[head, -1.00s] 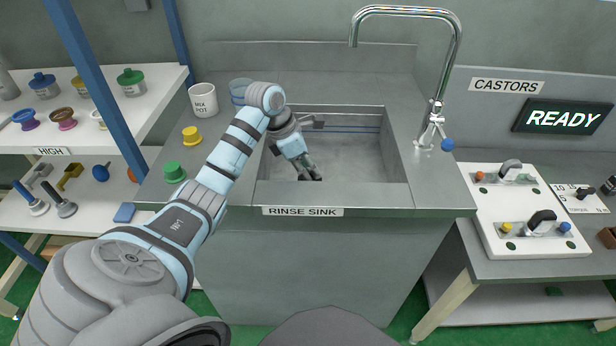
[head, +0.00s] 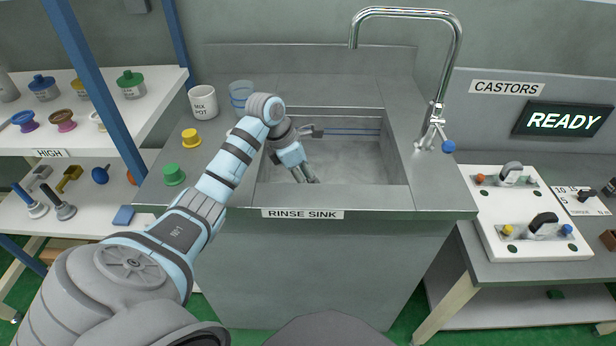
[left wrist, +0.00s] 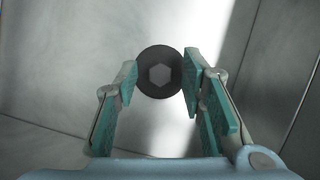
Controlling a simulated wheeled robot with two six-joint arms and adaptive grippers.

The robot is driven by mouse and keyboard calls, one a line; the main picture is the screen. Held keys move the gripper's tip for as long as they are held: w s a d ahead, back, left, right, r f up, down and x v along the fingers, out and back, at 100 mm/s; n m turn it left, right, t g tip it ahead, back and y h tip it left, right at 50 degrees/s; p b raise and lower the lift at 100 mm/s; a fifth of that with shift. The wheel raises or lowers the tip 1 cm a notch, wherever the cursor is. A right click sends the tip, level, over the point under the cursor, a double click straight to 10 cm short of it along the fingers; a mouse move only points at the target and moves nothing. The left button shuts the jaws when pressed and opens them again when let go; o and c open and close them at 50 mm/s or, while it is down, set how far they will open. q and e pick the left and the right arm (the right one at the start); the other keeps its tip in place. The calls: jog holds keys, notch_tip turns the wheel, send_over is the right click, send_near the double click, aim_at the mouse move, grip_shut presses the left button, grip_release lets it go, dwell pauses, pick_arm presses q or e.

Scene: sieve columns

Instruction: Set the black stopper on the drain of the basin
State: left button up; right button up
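The black stopper (left wrist: 144,88) is a dark round disc with a lighter grey hexagon in its middle. In the left wrist view it fills the gap between the fingertips of my left gripper (left wrist: 160,68), whose teal pads meet its two sides. In the head view my left gripper (head: 308,178) reaches down inside the basin (head: 365,158), close to its front wall. The front rim hides the fingertips and stopper there. The drain does not show; I cannot tell whether the stopper touches the basin floor. My right gripper is not in view.
The tap (head: 452,60) arches over the basin's right rear corner. A mix pot (head: 203,103), a blue cup (head: 241,95), a yellow stopper (head: 191,137) and a green stopper (head: 173,174) stand left of the basin. The basin's right half is clear.

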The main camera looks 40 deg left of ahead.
pick_arm(q)
jog(key=p+v, duration=0.2)
jog(key=v, duration=0.9)
jog(key=shift+s+r, duration=0.2)
jog(key=shift+r, duration=0.1)
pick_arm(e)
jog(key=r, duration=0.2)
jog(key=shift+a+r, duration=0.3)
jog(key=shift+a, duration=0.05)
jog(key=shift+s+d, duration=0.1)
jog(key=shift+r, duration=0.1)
